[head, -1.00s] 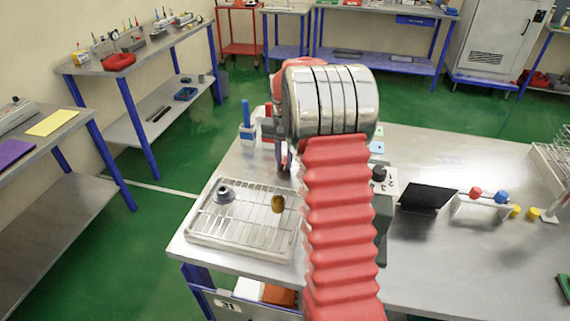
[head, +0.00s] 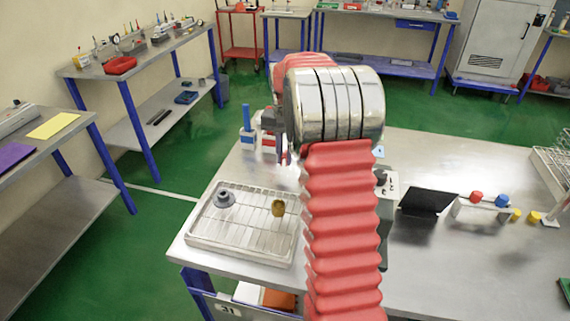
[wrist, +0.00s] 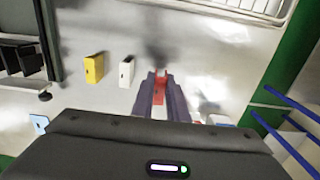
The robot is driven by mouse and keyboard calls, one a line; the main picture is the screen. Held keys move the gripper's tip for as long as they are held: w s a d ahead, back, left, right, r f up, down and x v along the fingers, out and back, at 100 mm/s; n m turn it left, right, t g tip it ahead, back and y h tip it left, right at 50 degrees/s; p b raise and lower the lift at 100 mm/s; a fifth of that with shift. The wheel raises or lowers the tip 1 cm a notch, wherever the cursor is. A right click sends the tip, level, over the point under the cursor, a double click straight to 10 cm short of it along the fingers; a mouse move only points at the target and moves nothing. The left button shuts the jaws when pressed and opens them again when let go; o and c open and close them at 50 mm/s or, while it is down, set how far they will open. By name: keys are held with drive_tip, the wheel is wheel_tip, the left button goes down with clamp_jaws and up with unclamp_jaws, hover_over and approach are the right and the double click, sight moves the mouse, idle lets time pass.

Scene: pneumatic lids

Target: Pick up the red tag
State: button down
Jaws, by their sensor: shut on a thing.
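The red tag (wrist: 159,92) is between the two dark fingers of my gripper (wrist: 161,76) in the wrist view. The fingers are shut on it. A blurred dark shadow lies on the table beyond the fingertips, and the tag appears to be held above the surface. In the head view my gripper (head: 284,153) is partly hidden behind my wrist, over the table's far left part.
A yellow tag (wrist: 94,68) and a white tag (wrist: 126,71) stand left of the fingers, with a light blue tag (wrist: 40,123) farther left. A wire rack (head: 230,245) holds a grey part (head: 224,198) and a brass part (head: 278,208). A blue-topped block (head: 247,130) stands behind.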

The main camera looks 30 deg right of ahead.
sight(284, 154)
wheel_tip(284, 154, up, 24)
idle(0.4)
drive_tip(key=shift+f, duration=0.1)
idle(0.5)
